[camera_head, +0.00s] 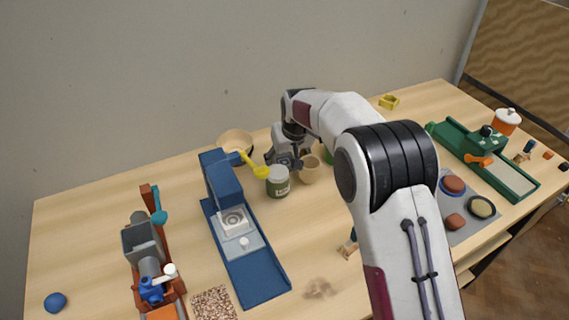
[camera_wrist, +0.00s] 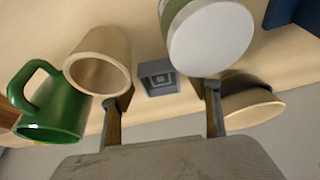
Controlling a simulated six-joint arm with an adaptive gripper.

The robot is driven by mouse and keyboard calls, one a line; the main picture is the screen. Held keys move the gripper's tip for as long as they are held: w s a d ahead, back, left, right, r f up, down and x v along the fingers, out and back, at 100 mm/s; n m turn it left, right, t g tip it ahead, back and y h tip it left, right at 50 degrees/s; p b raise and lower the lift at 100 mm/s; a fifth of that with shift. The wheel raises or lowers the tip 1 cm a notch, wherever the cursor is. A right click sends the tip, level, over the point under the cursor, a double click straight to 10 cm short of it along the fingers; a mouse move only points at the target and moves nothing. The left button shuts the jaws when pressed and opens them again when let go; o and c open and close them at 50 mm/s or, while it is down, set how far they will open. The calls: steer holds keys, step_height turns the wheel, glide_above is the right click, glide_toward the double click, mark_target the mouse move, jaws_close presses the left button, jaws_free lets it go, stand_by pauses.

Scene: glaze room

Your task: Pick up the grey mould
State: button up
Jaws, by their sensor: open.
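The grey mould (camera_wrist: 158,78) is a small square block with a nested-square pattern on its face. In the wrist view it lies on the wooden table, between and beyond my two fingertips. My gripper (camera_wrist: 163,98) is open with nothing between its fingers, and the mould is apart from them. In the head view my gripper (camera_head: 286,163) is low over the table near the back wall; I cannot make out the mould there.
A beige cup (camera_wrist: 98,62) and a green mug (camera_wrist: 58,108) stand left of the mould in the wrist view. A white-lidded jar (camera_wrist: 212,38) is close on the right, with a bowl (camera_wrist: 252,108) beyond. A blue press (camera_head: 245,258) stands left in the head view.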

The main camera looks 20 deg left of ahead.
steer(key=c, duration=1.2)
steer(key=shift+r, duration=0.1)
steer(key=shift+r, duration=4.95)
